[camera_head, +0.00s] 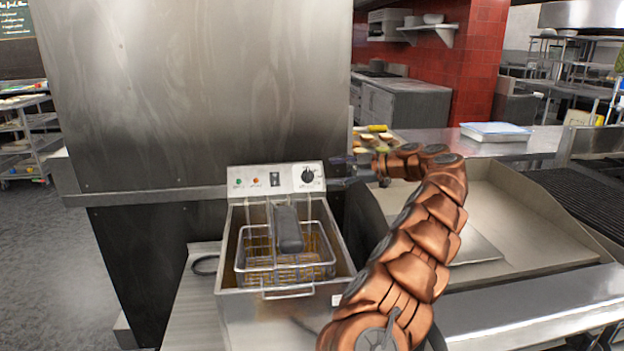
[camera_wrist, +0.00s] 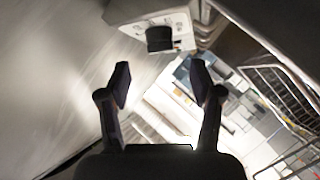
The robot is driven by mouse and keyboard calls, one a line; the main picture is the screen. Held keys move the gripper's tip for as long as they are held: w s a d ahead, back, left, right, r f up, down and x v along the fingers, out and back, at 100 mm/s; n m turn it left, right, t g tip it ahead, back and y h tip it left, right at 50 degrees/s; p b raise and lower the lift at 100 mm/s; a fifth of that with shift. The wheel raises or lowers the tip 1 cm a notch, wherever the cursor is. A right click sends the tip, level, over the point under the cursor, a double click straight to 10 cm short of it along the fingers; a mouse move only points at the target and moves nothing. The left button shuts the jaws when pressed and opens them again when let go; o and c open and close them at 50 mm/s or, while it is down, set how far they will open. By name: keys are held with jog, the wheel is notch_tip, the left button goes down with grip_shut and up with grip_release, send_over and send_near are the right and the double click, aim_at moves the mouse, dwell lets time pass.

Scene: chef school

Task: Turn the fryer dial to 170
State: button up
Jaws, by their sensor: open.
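The fryer (camera_head: 283,290) stands on the counter, with a wire basket (camera_head: 284,262) sitting in its tank. Its control panel at the back carries a black round dial (camera_head: 308,175) at the right end. My gripper (camera_head: 340,176) is just right of the panel, close to the dial. In the wrist view the dial (camera_wrist: 160,39) is a dark knob on a pale panel at the top, ahead of the fingertips. My gripper (camera_wrist: 161,84) is open and empty there, with a gap between the fingers and the dial. The scale numbers are too small to read.
A tall steel panel (camera_head: 195,95) stands behind the fryer. A griddle (camera_head: 520,225) with raised edges lies to the right, below my arm. A tray with food pieces (camera_head: 375,138) and a blue-lidded container (camera_head: 495,131) sit on the back counter.

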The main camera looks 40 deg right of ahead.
aim_at(310, 175)
jog(key=shift+p+x, duration=0.65)
jog(key=shift+x, duration=2.9)
jog(key=shift+d, duration=0.1)
jog(key=shift+c, duration=0.4)
jog(key=c, duration=1)
